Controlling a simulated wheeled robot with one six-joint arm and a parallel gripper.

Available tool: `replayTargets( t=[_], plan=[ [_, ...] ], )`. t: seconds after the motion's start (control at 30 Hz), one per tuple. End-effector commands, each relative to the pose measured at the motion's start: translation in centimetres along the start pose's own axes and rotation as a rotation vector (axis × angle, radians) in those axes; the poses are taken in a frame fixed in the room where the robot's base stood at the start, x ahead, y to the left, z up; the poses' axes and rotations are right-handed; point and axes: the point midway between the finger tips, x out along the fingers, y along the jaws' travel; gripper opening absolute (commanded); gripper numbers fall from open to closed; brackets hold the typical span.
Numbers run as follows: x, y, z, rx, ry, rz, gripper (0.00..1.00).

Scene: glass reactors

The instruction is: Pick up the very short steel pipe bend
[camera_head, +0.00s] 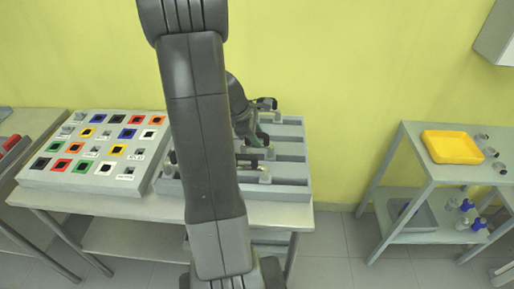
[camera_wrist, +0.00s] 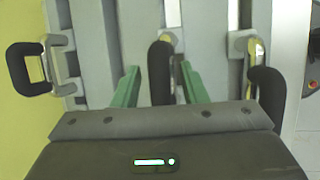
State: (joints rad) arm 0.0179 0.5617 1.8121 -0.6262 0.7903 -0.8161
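My gripper (camera_wrist: 158,72) has two green fingers that stand apart in the wrist view. A bent piece with a black part and a yellowish end (camera_wrist: 160,65) shows between them; contact cannot be told. A bent piece with a black loop and a steel-grey end (camera_wrist: 58,65) is at the left, and another black and yellowish piece (camera_wrist: 262,75) is at the right. I cannot tell which is the very short steel pipe bend. In the head view my gripper (camera_head: 258,140) is over the grey compartment tray (camera_head: 292,190), partly hidden by my arm.
A sloped panel (camera_head: 60,182) with coloured square sockets stands left of the tray on the same table. A shelf rack at the right holds a yellow tray (camera_head: 452,147) and small fittings (camera_head: 490,152). The yellow wall is close behind the table.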

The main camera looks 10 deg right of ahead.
Motion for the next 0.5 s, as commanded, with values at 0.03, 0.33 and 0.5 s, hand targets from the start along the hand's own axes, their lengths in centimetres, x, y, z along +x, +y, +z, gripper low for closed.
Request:
replayTargets(
  t=[0.03,0.33,0.5],
  plan=[
    [-0.02,0.01,0.0,0.0,0.0,0.0,0.28],
    [-0.06,0.03,0.01,0.0,0.0,0.001,0.0],
    [-0.11,0.05,0.03,0.0,0.0,0.001,0.0]
  ],
)
